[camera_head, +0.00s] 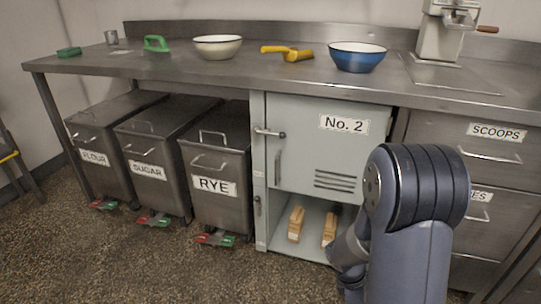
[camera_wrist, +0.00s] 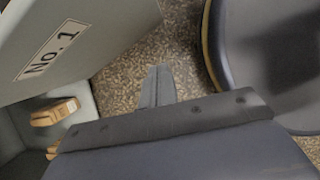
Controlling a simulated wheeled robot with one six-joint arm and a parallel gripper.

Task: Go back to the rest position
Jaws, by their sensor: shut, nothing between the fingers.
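My gripper (camera_wrist: 158,86) shows in the wrist view, its fingers together with nothing between them, above the speckled floor. A grey door panel (camera_wrist: 75,40) labelled No. 1 stands close on its left, apart from the fingers. In the head view my arm bends down at the right, in front of the grey cabinet (camera_head: 290,150); the gripper itself is hidden there. The upper No. 2 door is shut. The compartment below is open and holds two tan blocks (camera_head: 296,224) (camera_head: 329,229); blocks also show at the left edge of the wrist view (camera_wrist: 55,112).
Bins labelled FLOUR (camera_head: 97,157), SUGAR (camera_head: 150,170) and RYE (camera_head: 214,186) stand under the steel counter (camera_head: 190,75). A white bowl (camera_head: 217,50), a yellow scoop (camera_head: 290,54) and a blue bowl (camera_head: 357,60) sit on top. Drawers (camera_head: 470,140) are at right. Open floor lies in front.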

